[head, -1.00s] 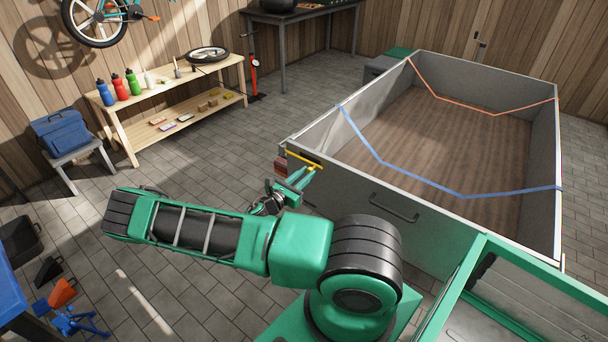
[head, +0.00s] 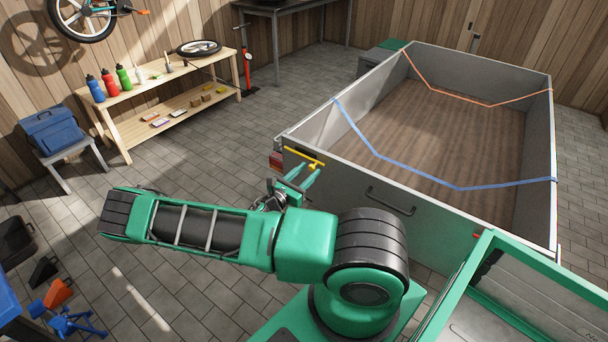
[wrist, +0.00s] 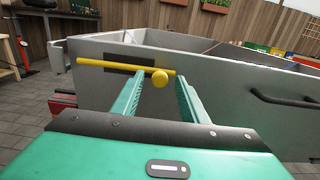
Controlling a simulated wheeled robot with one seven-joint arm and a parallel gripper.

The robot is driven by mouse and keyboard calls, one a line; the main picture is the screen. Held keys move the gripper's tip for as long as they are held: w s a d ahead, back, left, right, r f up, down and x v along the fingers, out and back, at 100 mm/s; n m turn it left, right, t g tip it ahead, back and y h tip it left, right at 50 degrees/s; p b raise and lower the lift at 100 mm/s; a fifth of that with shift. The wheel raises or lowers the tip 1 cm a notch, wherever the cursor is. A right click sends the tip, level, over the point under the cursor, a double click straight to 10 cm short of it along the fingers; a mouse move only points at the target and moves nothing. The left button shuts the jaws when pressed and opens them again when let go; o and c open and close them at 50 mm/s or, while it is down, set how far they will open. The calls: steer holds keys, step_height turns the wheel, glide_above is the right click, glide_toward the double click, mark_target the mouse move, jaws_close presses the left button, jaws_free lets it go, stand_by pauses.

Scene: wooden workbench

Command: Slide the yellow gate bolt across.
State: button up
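The yellow gate bolt (head: 300,155) is a thin bar with a round knob, lying along the top of the grey trailer's end wall (head: 345,185) near its left corner. In the wrist view the bar (wrist: 105,65) runs across a dark plate, with the knob (wrist: 160,78) at its right part. My gripper (head: 302,173) is open in front of the wall. In the wrist view its two green fingers (wrist: 161,84) stand apart, one on each side of the knob. I cannot tell whether either finger touches the knob.
A dark handle (head: 391,201) sticks out of the same wall, right of the bolt. A green-framed panel (head: 480,290) is at lower right. A wooden bench (head: 180,80) with bottles stands at upper left.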

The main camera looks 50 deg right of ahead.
steer(key=s+a, duration=0.1)
steer(key=a, duration=0.9)
steer(key=shift+s+a, duration=0.3)
steer(key=s+a+r+m+g+y, duration=0.1)
steer(key=s+a+r+m+y, duration=0.1)
steer(key=s+r+m+y, duration=0.4)
steer(key=s+a+r+m+g+y, duration=0.1)
steer(key=s+a+r+m+y, duration=0.2)
steer(key=s+r+m+y, duration=0.3)
steer(key=s+a+r+m+y, duration=0.3)
steer(key=s+r+m+y, duration=0.3)
steer(key=s+r+m, duration=0.6)
step_height(320, 180, up, 5)
steer(key=shift+s+a+r+m+g, duration=0.15)
steer(key=shift+a+r+m+g, duration=0.2)
steer(key=shift+m, duration=0.75)
steer(key=shift+d+f, duration=0.15)
steer(key=shift+f, duration=0.05)
